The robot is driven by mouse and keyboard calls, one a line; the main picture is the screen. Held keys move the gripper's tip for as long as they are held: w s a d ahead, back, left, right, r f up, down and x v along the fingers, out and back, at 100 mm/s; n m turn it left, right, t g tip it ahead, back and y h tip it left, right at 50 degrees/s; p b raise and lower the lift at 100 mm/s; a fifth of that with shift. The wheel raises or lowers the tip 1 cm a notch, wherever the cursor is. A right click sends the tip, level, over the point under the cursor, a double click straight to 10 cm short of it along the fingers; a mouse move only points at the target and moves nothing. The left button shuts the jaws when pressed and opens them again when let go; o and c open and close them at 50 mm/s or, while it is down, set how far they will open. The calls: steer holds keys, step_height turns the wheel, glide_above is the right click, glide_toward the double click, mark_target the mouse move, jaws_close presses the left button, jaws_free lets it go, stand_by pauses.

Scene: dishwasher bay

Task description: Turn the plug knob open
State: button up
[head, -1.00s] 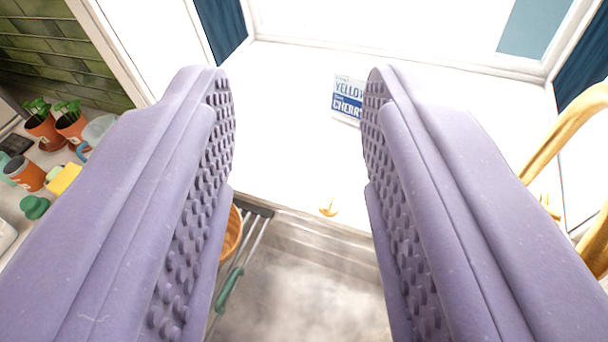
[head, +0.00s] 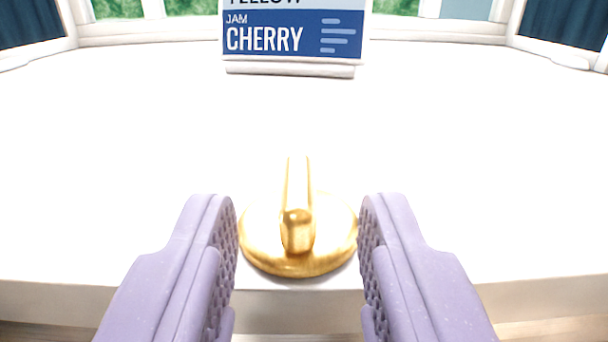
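The plug knob (head: 297,232) is a gold disc with a raised bar handle on top. It sits on the white ledge near its front edge, at the centre of the head view. The bar points away from me, toward the sign. My gripper (head: 298,215) is open, with one purple padded finger on each side of the knob. The fingers look close to the disc's left and right rims; I cannot tell whether they touch it. Nothing is held.
A blue and white sign reading "CHERRY" (head: 290,35) stands at the back of the white ledge (head: 120,150). Window frames and dark blue curtains (head: 565,28) are behind it. The ledge around the knob is clear.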

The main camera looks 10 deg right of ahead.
mark_target(345, 267)
steer(key=shift+w+d, duration=0.2)
steer(key=shift+w, duration=1.05)
jaws_close()
steer(key=shift+d+y, duration=0.15)
steer(key=shift+y, duration=0.15)
steer(key=n+y, duration=0.2)
steer(key=y, duration=0.1)
steer(key=d+n+y, duration=0.1)
steer(key=n+y, duration=0.1)
steer(key=y, duration=0.1)
steer(key=shift+s+r, duration=0.1)
steer(key=shift+d+r+n+g+y+p, duration=0.15)
steer(key=shift+n+g+y+p, duration=0.15)
steer(key=shift+n+y, duration=0.65)
steer(key=shift+d+n+g+y+p, duration=0.1)
steer(key=shift+n+g+y+p, duration=0.2)
steer(key=shift+n+y, duration=0.65)
steer(key=shift+y, duration=0.6)
